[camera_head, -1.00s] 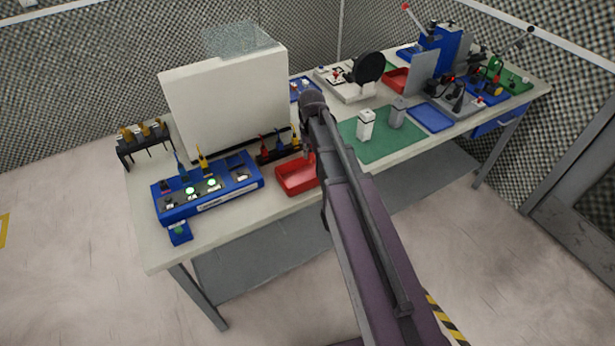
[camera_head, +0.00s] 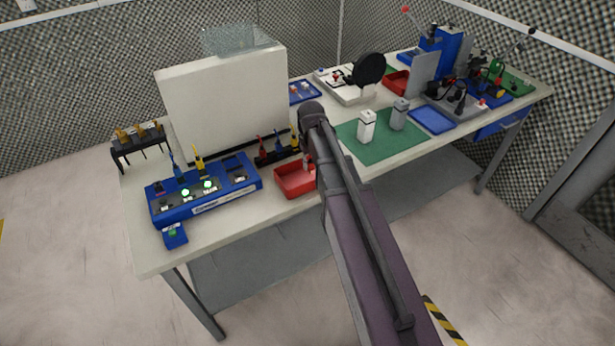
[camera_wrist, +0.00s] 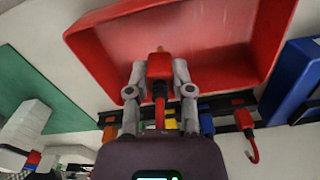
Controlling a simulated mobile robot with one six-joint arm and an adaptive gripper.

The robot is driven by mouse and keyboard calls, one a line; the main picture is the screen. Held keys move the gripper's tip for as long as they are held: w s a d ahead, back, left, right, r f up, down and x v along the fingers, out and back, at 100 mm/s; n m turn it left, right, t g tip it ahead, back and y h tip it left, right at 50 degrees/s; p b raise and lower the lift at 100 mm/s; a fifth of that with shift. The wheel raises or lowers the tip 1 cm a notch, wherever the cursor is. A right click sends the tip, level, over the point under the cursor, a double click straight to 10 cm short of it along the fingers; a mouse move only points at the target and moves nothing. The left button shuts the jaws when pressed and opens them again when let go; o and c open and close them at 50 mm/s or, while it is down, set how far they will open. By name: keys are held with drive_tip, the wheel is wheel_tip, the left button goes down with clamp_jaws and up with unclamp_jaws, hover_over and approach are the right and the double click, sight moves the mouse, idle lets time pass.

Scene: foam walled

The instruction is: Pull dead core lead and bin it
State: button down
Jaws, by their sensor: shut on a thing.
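My gripper (camera_wrist: 157,74) is shut on a red lead (camera_wrist: 159,66) with a short red cable. In the wrist view it holds the lead's plug in front of the red bin (camera_wrist: 225,75), over its opening. I cannot tell whether the lead touches the bin. In the head view the red bin (camera_head: 290,183) sits on the bench, and my arm hides most of the gripper and the lead. Left of it is the blue tester (camera_head: 215,200) with several bays, upright blue and yellow leads and two lit green lamps.
A black rack (camera_head: 276,154) with several coloured leads stands behind the bin; another red lead (camera_wrist: 248,128) hangs there in the wrist view. A white panel (camera_head: 222,105) rises behind the tester. A green mat (camera_head: 385,150) holds a white block (camera_head: 366,127) and a grey block (camera_head: 399,114).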

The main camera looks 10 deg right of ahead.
drive_tip(key=shift+c, duration=2.1)
unclamp_jaws()
